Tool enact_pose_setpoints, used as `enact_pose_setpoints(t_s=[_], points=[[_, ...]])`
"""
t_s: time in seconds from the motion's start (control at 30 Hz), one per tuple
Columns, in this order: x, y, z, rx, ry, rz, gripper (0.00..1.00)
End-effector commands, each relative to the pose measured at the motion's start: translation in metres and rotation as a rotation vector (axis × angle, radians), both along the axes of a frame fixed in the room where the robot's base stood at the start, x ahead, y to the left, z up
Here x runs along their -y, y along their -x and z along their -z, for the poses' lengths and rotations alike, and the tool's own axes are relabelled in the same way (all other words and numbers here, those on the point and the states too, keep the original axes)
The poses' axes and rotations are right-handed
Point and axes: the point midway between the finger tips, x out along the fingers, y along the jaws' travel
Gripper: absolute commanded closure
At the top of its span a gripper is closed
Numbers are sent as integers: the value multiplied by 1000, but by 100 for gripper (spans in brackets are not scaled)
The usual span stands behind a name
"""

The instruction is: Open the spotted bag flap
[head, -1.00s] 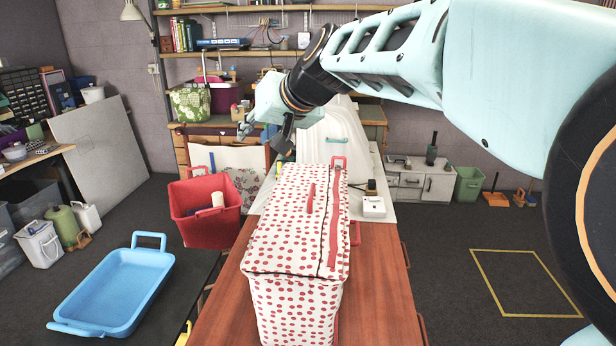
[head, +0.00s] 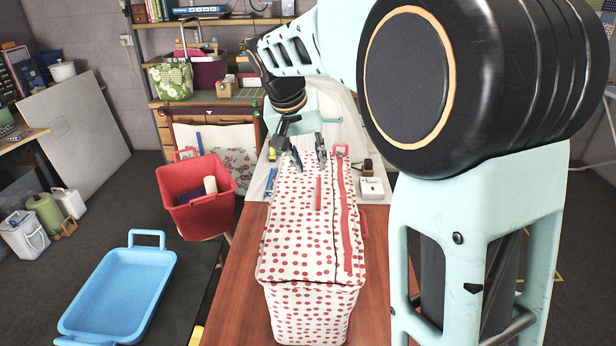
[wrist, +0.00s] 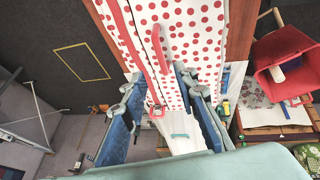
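The spotted bag (head: 295,235) is white with red dots and stands closed on the wooden table. A red strap handle (head: 318,193) lies on its top, and a red strip (head: 346,225) runs along the right side of the top beside a dark seam. My gripper (head: 308,158) is over the far end of the bag, fingers pointing down, spread apart and empty. In the wrist view the bag (wrist: 198,40) fills the upper middle, with its red handle (wrist: 160,48) beyond and between the open fingertips (wrist: 152,92). I cannot tell whether a finger touches the cloth.
A red bin (head: 198,205) with items inside stands left of the table (head: 235,300). A blue tray (head: 115,295) lies on a dark surface at the left front. A small white box (head: 371,188) sits right of the bag's far end. Shelves stand behind.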

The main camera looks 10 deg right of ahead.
Motion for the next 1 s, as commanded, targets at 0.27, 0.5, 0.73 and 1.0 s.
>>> enact_pose_setpoints(t_s=[0.27,0.5,0.73,1.0], points=[[13,-17,50,-5,-1,-1,73],[21,-29,79,-2,-2,0,73],[23,-32,86,0,-2,-2,73],[23,-32,86,0,-2,-2,83]])
